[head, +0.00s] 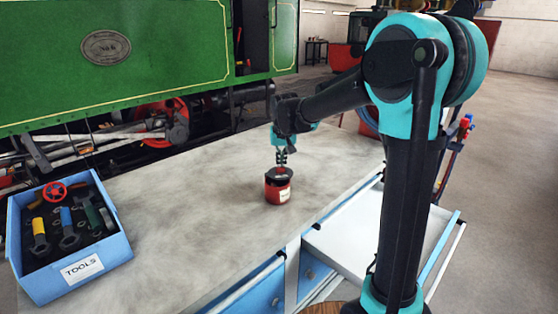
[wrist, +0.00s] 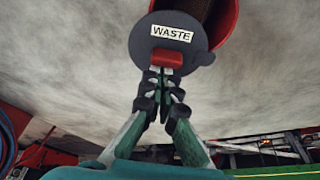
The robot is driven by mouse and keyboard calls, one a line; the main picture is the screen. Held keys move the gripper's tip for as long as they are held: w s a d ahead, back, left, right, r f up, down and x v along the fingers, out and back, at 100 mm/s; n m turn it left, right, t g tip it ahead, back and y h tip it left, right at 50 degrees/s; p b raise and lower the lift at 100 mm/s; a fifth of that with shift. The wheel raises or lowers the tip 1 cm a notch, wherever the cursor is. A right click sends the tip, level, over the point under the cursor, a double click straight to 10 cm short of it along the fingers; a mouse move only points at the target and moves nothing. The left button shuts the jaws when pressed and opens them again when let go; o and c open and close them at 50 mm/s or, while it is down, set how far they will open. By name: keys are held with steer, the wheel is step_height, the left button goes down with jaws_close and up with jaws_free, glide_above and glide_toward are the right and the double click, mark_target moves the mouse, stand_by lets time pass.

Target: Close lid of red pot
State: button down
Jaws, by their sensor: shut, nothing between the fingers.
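The small red pot (head: 278,193) stands upright on the grey worktop, with a pale label on its side. Its dark lid (head: 279,174) is on top. In the wrist view the grey lid (wrist: 150,48) carries a "WASTE" label and a red tab (wrist: 166,60). The lid sits off to one side, and part of the pot's brown inside and red rim (wrist: 226,22) shows past it. My gripper (head: 281,160) is just above the lid. In the wrist view my gripper (wrist: 160,76) is shut, its fingertips at the red tab; I cannot tell whether they touch it.
A blue toolbox (head: 75,277) with several tools stands at the worktop's left end. The worktop (head: 190,200) around the pot is clear. An open drawer (head: 350,240) juts from the front right.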

mark_target(283, 176)
steer(key=s+m, duration=0.1)
steer(key=m+h, duration=0.1)
steer(key=m, duration=0.1)
steer(key=s+m, duration=0.1)
steer(key=m, duration=0.1)
steer(key=shift+s+d+h, duration=0.15)
steer(key=shift+s+h, duration=0.15)
steer(key=shift+s, duration=0.05)
steer(key=m, duration=0.1)
steer(key=s+m+h, duration=0.1)
steer(key=m, duration=0.1)
steer(key=shift+s+g, duration=0.1)
steer(key=shift+g, duration=0.2)
steer(key=shift+s+a, duration=0.3)
steer(key=shift+s, duration=0.05)
